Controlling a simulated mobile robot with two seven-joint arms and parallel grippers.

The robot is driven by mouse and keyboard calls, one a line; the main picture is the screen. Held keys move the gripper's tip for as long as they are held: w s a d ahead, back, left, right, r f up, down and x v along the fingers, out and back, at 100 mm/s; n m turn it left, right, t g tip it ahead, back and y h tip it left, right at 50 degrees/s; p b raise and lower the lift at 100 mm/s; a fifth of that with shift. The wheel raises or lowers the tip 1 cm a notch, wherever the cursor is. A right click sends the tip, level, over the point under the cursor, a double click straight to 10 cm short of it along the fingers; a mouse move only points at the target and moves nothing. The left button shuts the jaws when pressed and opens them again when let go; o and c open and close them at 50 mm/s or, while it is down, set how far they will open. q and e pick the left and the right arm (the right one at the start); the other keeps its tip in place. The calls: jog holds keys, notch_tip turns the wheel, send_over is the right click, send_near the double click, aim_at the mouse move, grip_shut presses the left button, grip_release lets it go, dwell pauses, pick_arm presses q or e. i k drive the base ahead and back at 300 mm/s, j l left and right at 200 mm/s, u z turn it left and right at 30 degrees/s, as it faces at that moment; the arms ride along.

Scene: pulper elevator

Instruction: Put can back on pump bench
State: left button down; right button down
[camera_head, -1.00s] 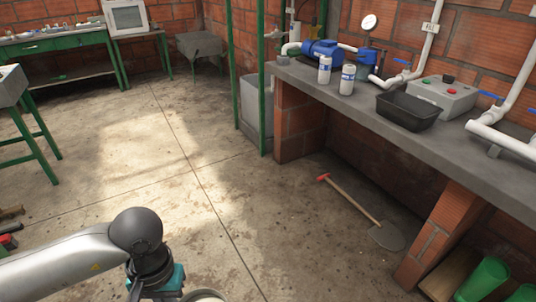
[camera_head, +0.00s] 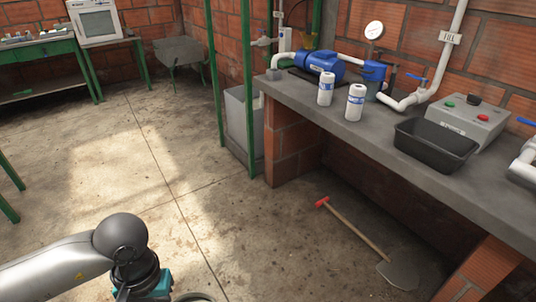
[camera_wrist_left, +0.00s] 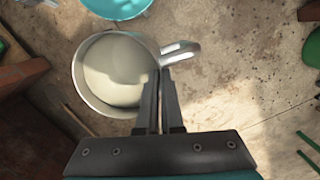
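A metal can (camera_wrist_left: 88,100) with a side handle (camera_wrist_left: 182,52) shows in the left wrist view, seen from above. Its inside looks pale; I cannot tell whether that is liquid or the bottom. My left gripper (camera_wrist_left: 160,76) has its two fingers close together on the can's right wall, beside the handle. In the head view, only a sliver of the can's rim (camera_head: 195,296) shows at the bottom edge, next to my left wrist. The pump bench (camera_head: 375,146) is a grey slab on brick supports at the right, with a blue pump (camera_head: 318,65) on it. My right gripper is out of view.
Two white bottles (camera_head: 326,89) (camera_head: 355,102), a black tray (camera_head: 435,147) and a grey control box (camera_head: 467,121) stand on the bench. Bare slab shows along its front edge. A shovel (camera_head: 353,232) lies on the floor below. Green posts (camera_head: 246,90) stand at the bench's left end.

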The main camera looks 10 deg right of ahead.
aim_at(296, 93)
jog(key=i, duration=0.9)
jog(key=i+z, duration=0.25)
jog(key=i, duration=0.2)
jog(key=i+j+z, duration=0.25)
jog(key=i, duration=0.25)
jog(key=i+j+z, duration=0.2)
jog(key=i+z, duration=0.15)
jog(key=i+j+z, duration=0.75)
jog(key=k+l, duration=0.05)
